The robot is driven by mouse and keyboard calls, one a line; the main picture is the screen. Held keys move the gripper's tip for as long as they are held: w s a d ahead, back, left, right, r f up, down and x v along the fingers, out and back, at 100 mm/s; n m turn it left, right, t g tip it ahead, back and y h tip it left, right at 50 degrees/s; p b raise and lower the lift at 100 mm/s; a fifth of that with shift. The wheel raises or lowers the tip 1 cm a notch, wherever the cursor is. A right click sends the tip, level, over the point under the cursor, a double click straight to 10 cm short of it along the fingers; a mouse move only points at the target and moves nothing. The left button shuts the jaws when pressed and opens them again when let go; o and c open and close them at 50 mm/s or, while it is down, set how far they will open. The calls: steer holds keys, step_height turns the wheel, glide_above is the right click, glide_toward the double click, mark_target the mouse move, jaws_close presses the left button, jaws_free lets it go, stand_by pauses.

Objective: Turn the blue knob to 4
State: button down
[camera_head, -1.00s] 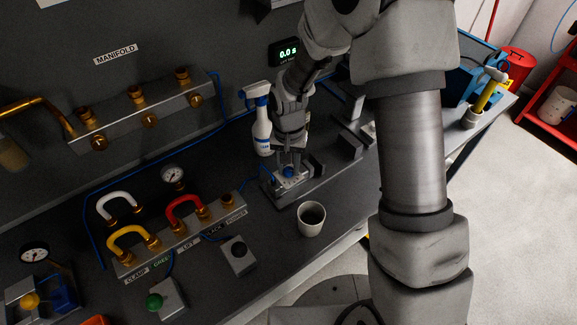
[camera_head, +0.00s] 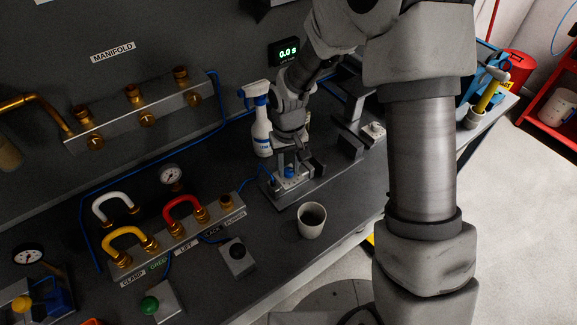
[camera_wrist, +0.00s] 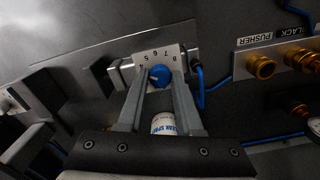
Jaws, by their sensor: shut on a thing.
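The blue knob (camera_wrist: 160,76) sits on a pale plate (camera_wrist: 158,55) with black numbers around it in the wrist view. The numbers appear upside down there, and the knob's exact setting cannot be told. My gripper (camera_wrist: 160,74) has a finger on each side of the knob, shut on it. In the head view the knob (camera_head: 289,171) shows small and partly hidden between the fingers of my gripper (camera_head: 289,170), on a low grey block on the bench.
A white spray bottle (camera_head: 262,128) stands close behind my gripper. A pale cup (camera_head: 311,220) stands in front of the knob block. The manifold with coloured handles (camera_head: 178,235) lies to the left. A blue hose (camera_wrist: 215,85) runs beside the block.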

mark_target(289, 171)
steer(key=c, duration=0.6)
jaws_free()
step_height(289, 171, up, 18)
steer(key=shift+f, duration=0.25)
stand_by(0.4)
